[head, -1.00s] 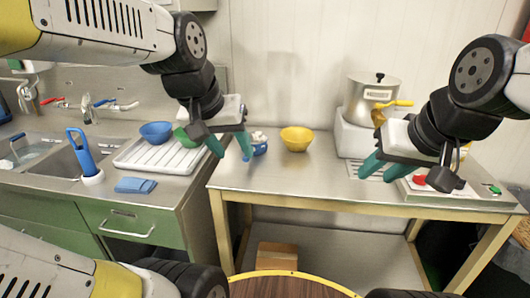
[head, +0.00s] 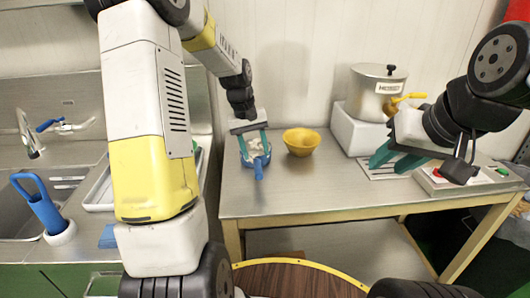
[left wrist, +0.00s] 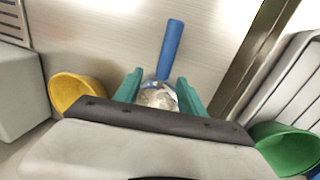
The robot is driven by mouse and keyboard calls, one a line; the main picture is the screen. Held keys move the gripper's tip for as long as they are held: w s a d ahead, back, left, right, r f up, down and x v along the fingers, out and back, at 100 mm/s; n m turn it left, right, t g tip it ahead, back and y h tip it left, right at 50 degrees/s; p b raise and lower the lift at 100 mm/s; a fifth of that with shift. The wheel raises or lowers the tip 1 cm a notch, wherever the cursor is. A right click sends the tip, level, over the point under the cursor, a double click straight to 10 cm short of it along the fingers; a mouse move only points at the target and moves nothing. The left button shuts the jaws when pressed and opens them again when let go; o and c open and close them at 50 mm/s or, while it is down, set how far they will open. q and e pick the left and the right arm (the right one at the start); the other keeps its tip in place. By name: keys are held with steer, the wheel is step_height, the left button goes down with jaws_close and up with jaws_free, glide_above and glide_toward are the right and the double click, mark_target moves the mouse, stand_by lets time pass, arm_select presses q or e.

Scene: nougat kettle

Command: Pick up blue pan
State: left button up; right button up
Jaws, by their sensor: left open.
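The blue pan (head: 259,172) is on the steel table near its left end, its handle pointing toward me. It holds pale whitish pieces. In the left wrist view its blue handle (left wrist: 170,48) points up the picture, away from the gripper palm. My left gripper (head: 253,150) is open, with one teal finger on each side of the pan's bowl. The left wrist view shows the fingers (left wrist: 158,88) flanking the bowl; contact is unclear. The palm hides part of the bowl. My right gripper (head: 395,160) is open and empty over the table's right part.
A yellow bowl (head: 301,142) stands just right of the pan. A kettle (head: 375,92) on a white base stands further right. A green bowl (left wrist: 286,150) sits by the drying tray (left wrist: 285,80). The table front is clear.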

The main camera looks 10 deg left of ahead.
mark_target(256, 160)
arm_select(q)
steer(key=f, duration=0.5)
steer(key=shift+w+d+f, duration=0.1)
steer(key=shift+d+f, duration=0.1)
steer(key=shift+d, duration=0.05)
steer(key=shift+c, duration=0.2)
steer(key=shift+r, duration=0.1)
jaws_close()
